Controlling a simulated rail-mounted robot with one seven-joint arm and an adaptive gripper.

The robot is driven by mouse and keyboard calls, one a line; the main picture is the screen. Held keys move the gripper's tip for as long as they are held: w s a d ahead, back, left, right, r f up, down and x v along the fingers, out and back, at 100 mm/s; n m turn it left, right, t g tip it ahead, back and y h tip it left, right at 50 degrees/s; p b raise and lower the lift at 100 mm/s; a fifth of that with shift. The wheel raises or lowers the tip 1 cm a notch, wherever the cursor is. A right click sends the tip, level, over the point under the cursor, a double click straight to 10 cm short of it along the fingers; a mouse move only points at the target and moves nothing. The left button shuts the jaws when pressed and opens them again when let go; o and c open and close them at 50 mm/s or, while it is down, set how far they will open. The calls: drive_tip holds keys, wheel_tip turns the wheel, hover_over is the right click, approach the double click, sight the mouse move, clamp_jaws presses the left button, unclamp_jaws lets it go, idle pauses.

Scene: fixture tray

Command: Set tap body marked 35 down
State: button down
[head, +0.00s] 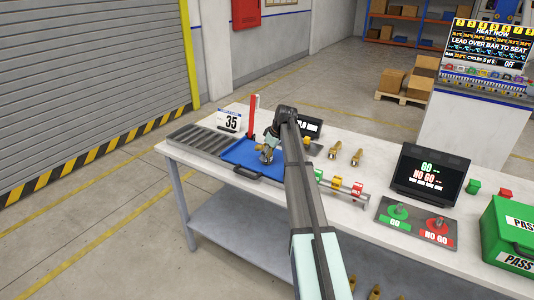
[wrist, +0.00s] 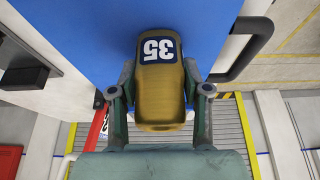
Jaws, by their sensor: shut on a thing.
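The tap body marked 35 (wrist: 160,105) is brass, with a dark blue and white 35 label on its face. My gripper (wrist: 160,82) is shut on it, one finger at each side. In the head view the tap body (head: 267,155) shows small below my gripper (head: 271,140), over the blue tray (head: 240,153). The blue tray surface (wrist: 110,30) also fills the upper middle of the wrist view. I cannot tell whether the tap body touches the tray. My arm covers part of the tray's right side.
A 35 sign (head: 229,121), a red upright post (head: 252,118) and a grey slotted rack (head: 200,140) stand around the tray. Brass pieces (head: 356,156) lie to the right, behind a row of coloured blocks (head: 337,183). The tray's dark handle (wrist: 246,48) sticks out at its edge.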

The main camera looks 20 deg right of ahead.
drive_tip(key=shift+f, duration=0.1)
drive_tip(key=c, duration=0.5)
unclamp_jaws()
drive_tip(key=shift+c, duration=0.2)
drive_tip(key=b+v, duration=0.2)
drive_tip(key=v, duration=1)
drive_tip(key=shift+a, duration=0.1)
